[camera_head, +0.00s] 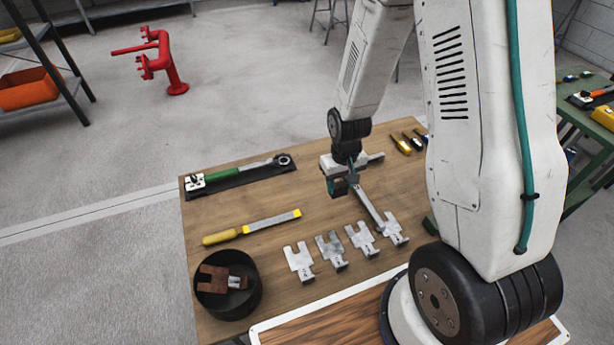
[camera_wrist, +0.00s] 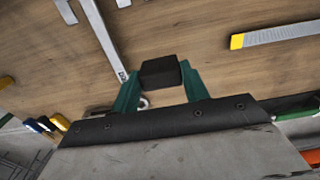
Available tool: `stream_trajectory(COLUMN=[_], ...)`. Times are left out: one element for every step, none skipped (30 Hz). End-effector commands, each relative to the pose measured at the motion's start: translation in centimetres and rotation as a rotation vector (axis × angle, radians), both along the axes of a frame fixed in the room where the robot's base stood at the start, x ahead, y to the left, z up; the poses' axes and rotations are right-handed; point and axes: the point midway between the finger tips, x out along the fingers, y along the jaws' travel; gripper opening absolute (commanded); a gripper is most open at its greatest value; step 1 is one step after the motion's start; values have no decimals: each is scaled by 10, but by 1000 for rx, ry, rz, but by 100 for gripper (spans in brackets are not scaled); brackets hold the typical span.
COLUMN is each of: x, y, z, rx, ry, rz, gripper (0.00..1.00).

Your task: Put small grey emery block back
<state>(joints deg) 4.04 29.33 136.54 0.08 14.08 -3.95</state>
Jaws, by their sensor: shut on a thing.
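The small grey emery block (camera_wrist: 160,72) looks dark grey, almost black, in the wrist view. My gripper (camera_wrist: 158,86) has green fingers, one on each side of the block, and is shut on it. In the head view my gripper (camera_head: 341,187) hangs over the middle right of the wooden table (camera_head: 225,212). The block is hard to make out there among the fingers. The gap between block and tabletop cannot be judged exactly. A long grey metal bar (camera_head: 369,208) lies close beside the gripper and also shows in the wrist view (camera_wrist: 103,38).
A yellow-handled file (camera_head: 252,227) lies left of my gripper, with a ratchet tool on a dark tray (camera_head: 240,177) behind it. Several forked metal plates (camera_head: 299,262) line the front. A black bowl (camera_head: 228,299) holds a rusty part. Yellow-and-black tools (camera_head: 402,145) lie at back right.

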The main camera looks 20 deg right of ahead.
Motion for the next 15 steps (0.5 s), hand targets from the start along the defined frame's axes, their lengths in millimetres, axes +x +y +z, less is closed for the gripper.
stream_trajectory(x=[13, 19, 29, 36, 43, 52, 58, 64, 71, 76, 80, 84, 87, 89, 91], y=[8, 12, 18, 22, 27, 33, 37, 40, 45, 48, 51, 53, 55, 56, 58], z=[-2, -3, -4, -4, -5, -6, -7, -7, -8, -9, -9, -9, -10, -10, -10], rx=[0, 0, 0, 0, 0, 0, 0, 0, 0, 0, 0, 0, 0, 0, 0], ry=[-2, 0, -2, -1, -1, -2, -1, -1, -1, -1, -1, 0, 0, 0, -1], rz=[4, 5, 4, 5, 5, 5, 5, 5, 4, 4, 5, 5, 4, 4, 3], gripper=[8, 8, 8, 8, 8, 8, 8, 8, 8, 8, 8, 8, 8, 8, 8])
